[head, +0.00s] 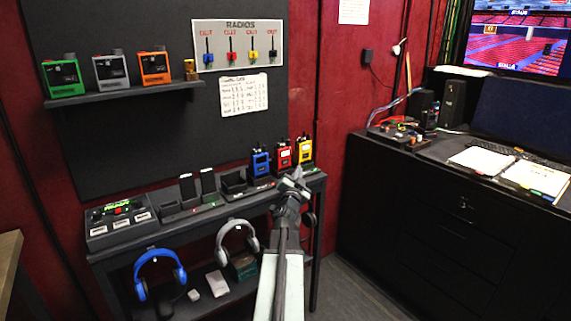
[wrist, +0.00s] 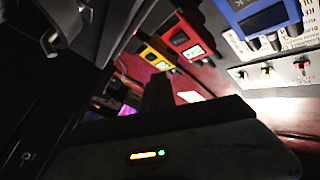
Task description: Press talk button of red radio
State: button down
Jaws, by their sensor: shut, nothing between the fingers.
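The red radio (head: 284,158) stands upright in a charger on the narrow black table, between the blue radio (head: 260,163) and the yellow radio (head: 304,151). My gripper (head: 297,174) is shut and empty. In the head view it appears just below and to the right of the red radio; I cannot tell whether it touches anything. The wrist view is tilted and shows the red radio (wrist: 181,38) between the yellow radio (wrist: 155,57) and the blue radio (wrist: 262,14). The talk button cannot be made out in either view.
Blue headphones (head: 160,273) and grey headphones (head: 237,243) hang below. A black cabinet (head: 440,235) stands at right.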

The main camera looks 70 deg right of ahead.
aim_at(289, 160)
jog(key=shift+w+d, duration=0.7)
jog(key=shift+w, duration=0.35)
jog(key=shift+w+d, duration=0.65)
jog(key=shift+w, duration=0.35)
jog(key=shift+w, duration=0.1)
dwell(0.4)
jog(key=shift+w+d, duration=0.2)
jog(key=shift+w, duration=0.05)
jog(key=shift+w+d, duration=0.25)
jog(key=shift+w, duration=0.25)
dwell(1.9)
jog(key=shift+s, duration=0.1)
jog(key=shift+s+a, duration=0.5)
jog(key=shift+s, duration=0.2)
jog(key=s+a, duration=0.1)
jog(key=s, duration=0.2)
jog(key=s+a, duration=0.1)
jog(key=shift+s+a, duration=0.15)
jog(key=shift+a, duration=0.2)
